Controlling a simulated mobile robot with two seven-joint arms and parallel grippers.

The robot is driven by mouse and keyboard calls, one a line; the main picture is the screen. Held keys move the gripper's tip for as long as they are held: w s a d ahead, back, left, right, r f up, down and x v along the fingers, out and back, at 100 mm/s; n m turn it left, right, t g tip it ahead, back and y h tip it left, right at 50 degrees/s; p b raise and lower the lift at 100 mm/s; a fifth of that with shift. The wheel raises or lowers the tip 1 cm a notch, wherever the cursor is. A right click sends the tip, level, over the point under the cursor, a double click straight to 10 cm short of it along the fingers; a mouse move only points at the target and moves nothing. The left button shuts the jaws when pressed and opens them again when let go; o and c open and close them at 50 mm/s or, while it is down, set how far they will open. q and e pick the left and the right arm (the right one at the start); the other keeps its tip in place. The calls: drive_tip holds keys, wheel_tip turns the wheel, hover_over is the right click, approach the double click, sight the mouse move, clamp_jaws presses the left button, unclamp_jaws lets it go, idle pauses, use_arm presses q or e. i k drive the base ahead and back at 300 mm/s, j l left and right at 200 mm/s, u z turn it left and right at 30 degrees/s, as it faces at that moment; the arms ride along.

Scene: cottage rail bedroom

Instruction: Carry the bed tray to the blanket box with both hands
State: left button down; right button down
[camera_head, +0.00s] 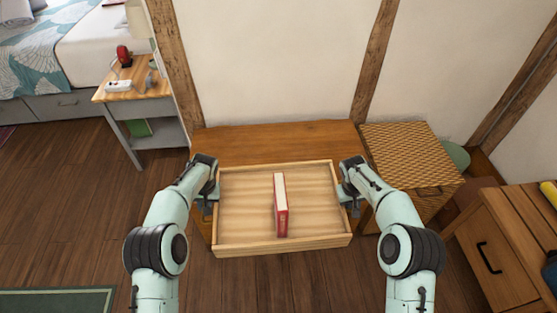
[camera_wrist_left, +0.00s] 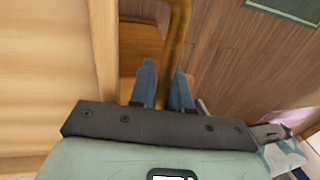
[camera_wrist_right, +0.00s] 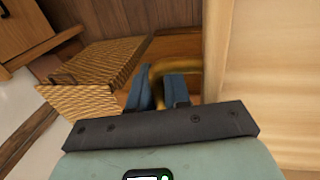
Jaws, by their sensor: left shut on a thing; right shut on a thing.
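The bed tray (camera_head: 245,205) is a shallow pale wooden tray with low walls, in the middle of the head view. A red book (camera_head: 281,208) with white pages stands inside it near the middle. My left gripper (camera_head: 208,197) is shut on the tray's left handle, a brass-coloured loop (camera_wrist_left: 179,50) in the left wrist view. My right gripper (camera_head: 350,195) is shut on the right handle (camera_wrist_right: 160,75), seen in the right wrist view. A brown wooden chest (camera_head: 280,138), likely the blanket box, stands against the wall behind the tray. The tray hides its front part.
A woven wicker-topped cabinet (camera_head: 410,155) stands right of the chest. A wooden drawer unit (camera_head: 495,250) is at the far right. A nightstand (camera_head: 140,90) and the bed (camera_head: 95,45) are at the upper left. The floor at left is clear up to a green rug (camera_head: 60,300).

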sight(277, 157)
drive_tip(key=i, duration=1)
